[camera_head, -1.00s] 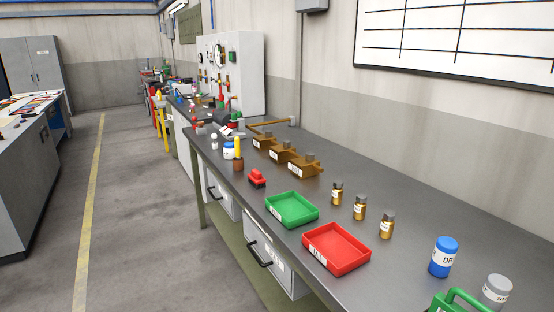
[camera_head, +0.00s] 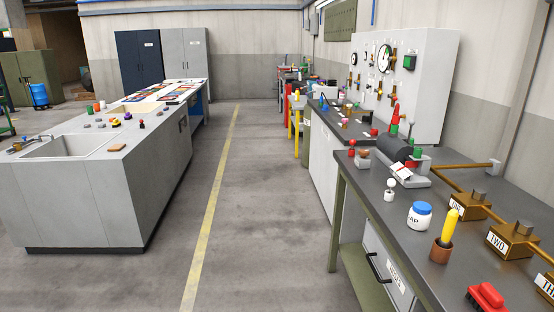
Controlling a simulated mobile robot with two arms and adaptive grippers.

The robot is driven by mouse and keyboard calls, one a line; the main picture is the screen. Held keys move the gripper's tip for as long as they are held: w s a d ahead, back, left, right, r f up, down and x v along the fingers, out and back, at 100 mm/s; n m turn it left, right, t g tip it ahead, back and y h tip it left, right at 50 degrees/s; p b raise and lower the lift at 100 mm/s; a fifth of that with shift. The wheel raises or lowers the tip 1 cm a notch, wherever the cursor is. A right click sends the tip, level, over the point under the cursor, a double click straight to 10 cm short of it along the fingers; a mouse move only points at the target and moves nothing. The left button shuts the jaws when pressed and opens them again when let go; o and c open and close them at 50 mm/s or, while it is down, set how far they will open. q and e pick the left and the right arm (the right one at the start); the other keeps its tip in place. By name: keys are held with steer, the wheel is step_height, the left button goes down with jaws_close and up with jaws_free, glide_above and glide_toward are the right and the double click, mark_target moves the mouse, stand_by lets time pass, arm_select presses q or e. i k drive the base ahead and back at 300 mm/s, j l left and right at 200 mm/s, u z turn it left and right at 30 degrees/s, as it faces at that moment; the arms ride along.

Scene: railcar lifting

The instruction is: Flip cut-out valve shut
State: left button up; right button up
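Neither of my grippers is in view. I cannot tell which fitting is the cut-out valve. Brass blocks with grey tops stand along the right bench: one labelled ONE (camera_head: 466,206), one labelled TWO (camera_head: 513,240), and a third (camera_head: 545,287) cut by the right edge. A white panel (camera_head: 432,80) stands further back, with a round gauge (camera_head: 385,58), a green box (camera_head: 409,62) and several small brass fittings with red parts. Their handle positions are too small to tell.
The bench (camera_head: 380,215) also holds a blue-lidded jar (camera_head: 420,216), a yellow-handled tool in a brown cup (camera_head: 440,252) and a red object (camera_head: 486,297). A grey sink counter (camera_head: 85,200) stands left. The floor aisle (camera_head: 250,200) between them is clear.

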mark_target(390, 58)
steer(key=i+z, duration=0.1)
steer(key=i, duration=0.45)
steer(key=i+j+z, duration=0.1)
steer(key=i, duration=0.4)
steer(key=i+j+z, duration=0.1)
steer(key=i, duration=0.45)
steer(key=i+j+z, duration=0.1)
steer(key=i, duration=0.4)
steer(key=i+j+z, duration=0.75)
steer(key=i, duration=0.15)
steer(key=i+j+z, duration=0.35)
steer(key=i+j, duration=0.25)
steer(key=j, duration=0.15)
steer(key=i+j+z, duration=0.1)
steer(key=j, duration=0.3)
steer(key=i+j, duration=0.35)
steer(key=i+j+z, duration=0.1)
steer(key=j, duration=0.4)
steer(key=i+j, duration=0.3)
steer(key=j, duration=0.15)
steer(key=i+j+z, duration=0.1)
steer(key=i+j, duration=0.15)
steer(key=j, duration=0.2)
steer(key=i+j, duration=0.15)
steer(key=j, duration=0.3)
steer(key=i+j+z, duration=0.1)
steer(key=j, duration=0.35)
steer(key=i, duration=0.1)
